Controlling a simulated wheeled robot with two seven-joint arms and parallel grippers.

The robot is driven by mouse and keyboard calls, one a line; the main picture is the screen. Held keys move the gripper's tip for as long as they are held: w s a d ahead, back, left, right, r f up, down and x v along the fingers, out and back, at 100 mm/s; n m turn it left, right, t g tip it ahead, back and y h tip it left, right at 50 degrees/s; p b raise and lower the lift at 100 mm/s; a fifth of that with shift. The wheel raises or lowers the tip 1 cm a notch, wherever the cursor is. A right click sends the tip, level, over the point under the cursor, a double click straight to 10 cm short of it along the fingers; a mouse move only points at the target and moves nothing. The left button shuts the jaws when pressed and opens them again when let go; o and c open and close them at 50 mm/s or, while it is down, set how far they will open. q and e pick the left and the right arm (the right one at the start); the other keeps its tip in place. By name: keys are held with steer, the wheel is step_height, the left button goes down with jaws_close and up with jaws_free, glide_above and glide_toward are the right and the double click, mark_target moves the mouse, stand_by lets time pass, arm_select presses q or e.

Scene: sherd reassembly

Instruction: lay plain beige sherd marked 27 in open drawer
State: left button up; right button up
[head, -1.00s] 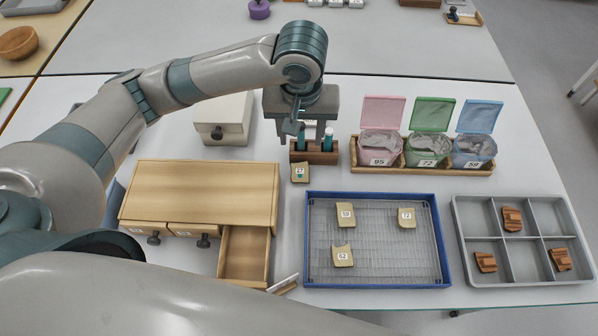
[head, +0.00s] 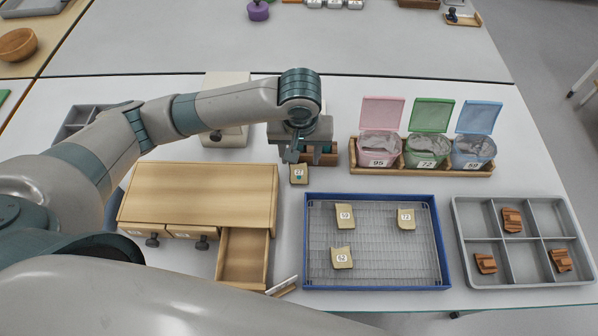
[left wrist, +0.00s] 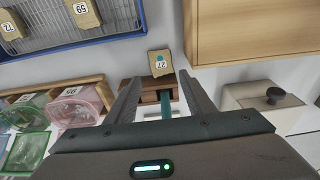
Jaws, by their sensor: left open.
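The plain beige sherd marked 27 (head: 299,174) lies on the white table, between the wooden drawer cabinet and the blue-rimmed tray. In the left wrist view the sherd (left wrist: 160,62) shows just beyond the fingertips, apart from them. My left gripper (head: 292,157) is open and empty above the table, just behind the sherd; its two fingers also show in the left wrist view (left wrist: 156,82). The open drawer (head: 243,256) sticks out at the right front of the wooden cabinet (head: 200,192) and looks empty. My right gripper is not in view.
The blue tray (head: 445,270) holds several beige sherds. Lidded pink, green and blue bins stand in a wooden rack (head: 420,170). A grey divided tray (head: 480,215) holds brown sherds. A small stick (head: 283,286) lies by the drawer.

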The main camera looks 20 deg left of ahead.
mark_target(299, 171)
arm_select(q)
steer(key=shift+w+a+f, duration=0.1)
steer(key=shift+w+f, duration=0.05)
steer(key=shift+f, duration=0.55)
steer(key=shift+w+f, duration=0.1)
steer(key=shift+f, duration=0.6)
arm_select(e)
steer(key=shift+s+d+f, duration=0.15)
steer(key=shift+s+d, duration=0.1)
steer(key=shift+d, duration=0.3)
arm_select(q)
steer(key=shift+f, duration=0.3)
steer(key=f, duration=0.2)
steer(key=f+p, duration=0.1)
steer(key=shift+w+a+f, duration=0.15)
steer(key=shift+a+f, duration=0.1)
steer(key=shift+f, duration=0.55)
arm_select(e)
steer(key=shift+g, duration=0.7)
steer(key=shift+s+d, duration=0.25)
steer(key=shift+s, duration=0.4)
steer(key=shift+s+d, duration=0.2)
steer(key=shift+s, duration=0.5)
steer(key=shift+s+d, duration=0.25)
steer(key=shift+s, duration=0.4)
arm_select(q)
steer(key=c, duration=1)
steer(key=shift+o, duration=0.2)
steer(key=shift+r, duration=0.1)
